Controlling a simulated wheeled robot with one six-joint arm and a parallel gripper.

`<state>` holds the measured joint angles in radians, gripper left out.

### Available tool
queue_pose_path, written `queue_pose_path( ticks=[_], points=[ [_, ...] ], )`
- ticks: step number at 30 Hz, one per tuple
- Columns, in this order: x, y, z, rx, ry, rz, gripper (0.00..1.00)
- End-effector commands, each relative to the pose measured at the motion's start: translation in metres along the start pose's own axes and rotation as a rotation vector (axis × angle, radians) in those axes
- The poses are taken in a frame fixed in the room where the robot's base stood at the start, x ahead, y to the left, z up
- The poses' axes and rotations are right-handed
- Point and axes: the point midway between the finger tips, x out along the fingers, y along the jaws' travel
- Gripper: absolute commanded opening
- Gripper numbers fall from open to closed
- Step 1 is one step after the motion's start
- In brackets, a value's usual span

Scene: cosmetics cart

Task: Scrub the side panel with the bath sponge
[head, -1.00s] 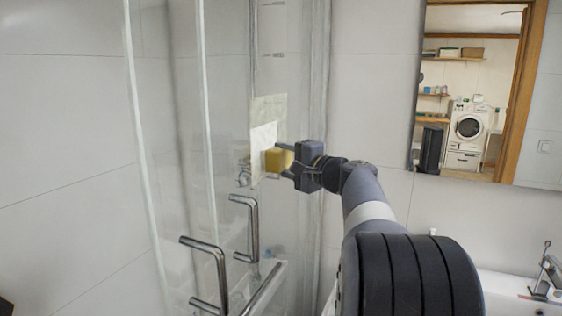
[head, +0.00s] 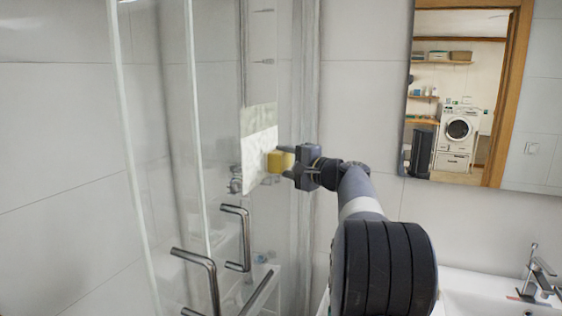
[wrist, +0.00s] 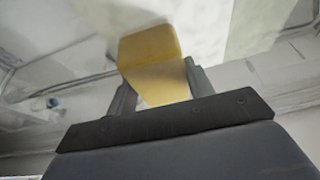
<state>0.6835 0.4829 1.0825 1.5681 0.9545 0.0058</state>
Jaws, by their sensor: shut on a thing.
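The bath sponge (head: 279,161) is a yellow block. My gripper (head: 290,166) is shut on it, with the fingers at its sides; the wrist view also shows the sponge (wrist: 152,62) between both fingers. The side panel (head: 262,60) is the upright clear glass in front of the sponge. It bears a patch with a dull greenish band (head: 259,118) on top and a whiter area (head: 259,155) below. The sponge is at the right edge of the whiter area. I cannot tell whether it touches the glass.
Metal door handles (head: 236,238) stick out below and left of the sponge. A washbasin (head: 470,292) with a tap (head: 538,270) is at the lower right. A mirror (head: 470,100) hangs on the tiled wall to the right.

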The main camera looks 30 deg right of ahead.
Motion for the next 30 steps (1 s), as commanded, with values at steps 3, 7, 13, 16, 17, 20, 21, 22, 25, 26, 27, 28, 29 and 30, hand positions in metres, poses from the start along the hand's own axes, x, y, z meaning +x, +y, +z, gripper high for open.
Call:
queue_pose_path(
  ticks=[3, 7, 13, 16, 17, 20, 21, 22, 25, 26, 27, 28, 29, 30],
  points=[
    [0.002, -0.001, -0.005, 0.0, 0.0, 0.0, 0.31],
    [0.003, -0.001, -0.008, 0.0, 0.0, 0.0, 0.31],
    [0.011, -0.002, -0.023, 0.0, 0.001, 0.0, 0.31],
    [0.015, -0.002, -0.031, 0.0, 0.001, 0.0, 0.31],
    [0.016, -0.002, -0.032, -0.001, 0.001, 0.0, 0.31],
    [0.018, -0.001, -0.036, 0.0, 0.0, 0.0, 0.31],
    [0.018, -0.001, -0.037, 0.0, 0.0, 0.0, 0.31],
    [0.018, -0.001, -0.037, -0.001, 0.0, -0.001, 0.31],
    [0.018, -0.004, -0.037, -0.001, 0.0, -0.001, 0.31],
    [0.018, -0.006, -0.037, -0.002, 0.0, -0.002, 0.31],
    [0.018, -0.009, -0.037, -0.002, 0.0, -0.002, 0.31],
    [0.018, -0.011, -0.037, -0.002, 0.0, -0.002, 0.31],
    [0.018, -0.014, -0.037, -0.002, -0.001, -0.002, 0.31],
    [0.017, -0.018, -0.037, -0.002, -0.001, -0.003, 0.31]
  ],
)
